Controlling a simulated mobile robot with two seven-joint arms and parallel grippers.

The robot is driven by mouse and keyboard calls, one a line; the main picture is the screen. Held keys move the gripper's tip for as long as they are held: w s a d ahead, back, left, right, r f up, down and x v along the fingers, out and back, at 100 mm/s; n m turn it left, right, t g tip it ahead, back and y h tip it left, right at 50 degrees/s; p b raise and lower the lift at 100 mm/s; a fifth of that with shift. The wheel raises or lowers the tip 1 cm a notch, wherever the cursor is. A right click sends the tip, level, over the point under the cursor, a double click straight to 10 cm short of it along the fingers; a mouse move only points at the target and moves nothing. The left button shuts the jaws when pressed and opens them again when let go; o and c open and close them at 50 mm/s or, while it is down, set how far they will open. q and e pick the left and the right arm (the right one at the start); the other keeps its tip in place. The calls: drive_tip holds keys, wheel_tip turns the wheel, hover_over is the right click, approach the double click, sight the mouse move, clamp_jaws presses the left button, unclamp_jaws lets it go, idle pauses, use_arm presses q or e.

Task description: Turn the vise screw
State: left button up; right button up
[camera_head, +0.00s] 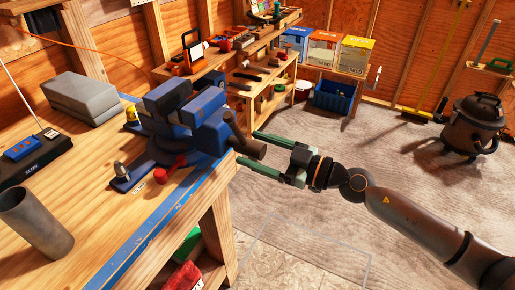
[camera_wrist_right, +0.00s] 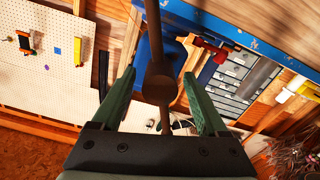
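A blue vise (camera_head: 205,110) is mounted on the wooden workbench near its blue front edge. Its dark brown screw (camera_head: 247,147) points out over the edge, with a bar handle across its end. My right gripper (camera_head: 249,148) is open in front of the screw end, one green finger on each side of it. In the right wrist view the round screw head (camera_wrist_right: 159,88) sits between the open fingers (camera_wrist_right: 159,74), with a gap on both sides. The bar handle (camera_wrist_right: 153,25) runs nearly upright in that view. My left gripper is not in view.
On the workbench (camera_head: 110,215) lie a grey block (camera_head: 82,97), a metal tube (camera_head: 34,222) and a dark case with a blue item (camera_head: 22,150). A red-handled part (camera_head: 172,168) is beside the vise. Shelves stand behind; a shop vacuum (camera_head: 474,125) is at right. The floor in between is clear.

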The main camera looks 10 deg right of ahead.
clamp_jaws()
idle(0.4)
drive_tip(key=n+p, duration=0.2)
drive_tip(key=n, duration=0.1)
drive_tip(key=shift+r, duration=0.15)
drive_tip(key=shift+n+p, duration=0.85)
drive_tip(key=shift+n, duration=1.05)
unclamp_jaws()
